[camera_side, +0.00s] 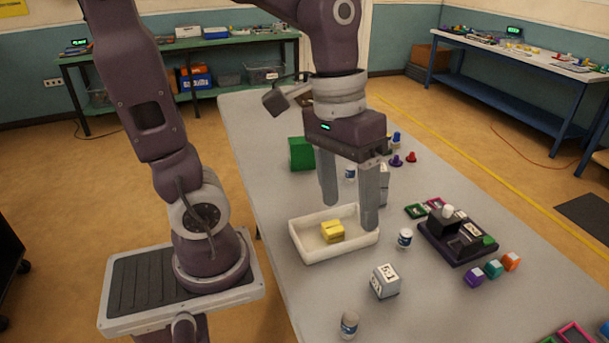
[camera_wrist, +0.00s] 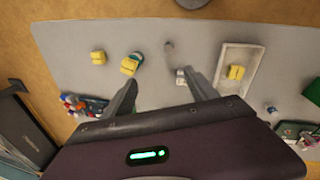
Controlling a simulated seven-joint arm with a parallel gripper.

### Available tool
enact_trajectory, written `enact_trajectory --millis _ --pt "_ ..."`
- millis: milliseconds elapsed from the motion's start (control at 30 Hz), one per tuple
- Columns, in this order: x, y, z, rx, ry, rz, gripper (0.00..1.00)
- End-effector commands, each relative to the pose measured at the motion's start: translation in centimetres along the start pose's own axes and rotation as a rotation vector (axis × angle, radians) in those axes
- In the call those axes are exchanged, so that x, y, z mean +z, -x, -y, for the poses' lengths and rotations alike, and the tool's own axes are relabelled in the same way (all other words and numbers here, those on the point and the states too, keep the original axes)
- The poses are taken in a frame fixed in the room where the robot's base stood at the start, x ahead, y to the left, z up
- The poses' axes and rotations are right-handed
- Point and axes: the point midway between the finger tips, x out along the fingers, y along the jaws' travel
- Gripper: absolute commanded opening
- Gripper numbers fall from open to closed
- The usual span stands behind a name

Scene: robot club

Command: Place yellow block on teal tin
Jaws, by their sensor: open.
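A yellow block (camera_side: 332,231) lies inside a white tray (camera_side: 298,249). The wrist view shows the block (camera_wrist: 236,72) in the tray (camera_wrist: 225,88) too. My gripper (camera_side: 349,214) is open and empty; its fingers hang above the tray's far side. In the wrist view my gripper's fingers (camera_wrist: 164,88) are spread well apart. I cannot clearly pick out a teal tin. A yellow-topped thing (camera_wrist: 129,66) with some green-teal beside it shows near the left finger in the wrist view; its shape is unclear. Another yellow thing (camera_wrist: 98,57) lies left of it.
A green box (camera_side: 301,153) stands beyond the tray. A grey-white box (camera_side: 385,281) and small bottles (camera_side: 404,238) (camera_side: 349,325) stand right and in front. A dark purple organiser (camera_side: 452,247) and small coloured blocks (camera_side: 474,277) lie farther right. The near-left table surface is clear.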

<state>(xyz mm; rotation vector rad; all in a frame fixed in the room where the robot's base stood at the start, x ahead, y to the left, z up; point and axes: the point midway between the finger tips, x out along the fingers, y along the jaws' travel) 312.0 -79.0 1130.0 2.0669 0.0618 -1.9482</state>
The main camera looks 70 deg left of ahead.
Motion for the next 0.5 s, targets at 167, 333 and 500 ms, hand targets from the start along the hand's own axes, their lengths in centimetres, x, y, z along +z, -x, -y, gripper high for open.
enact_trajectory --millis 167,333,500 --pt "3.5 3.1 2.8 -0.086 -0.215 -0.319 0.67" --pt "4.5 3.8 3.9 -0.118 -0.283 -0.428 0.67" --pt "4.5 3.8 4.0 -0.120 -0.285 -0.430 0.67"
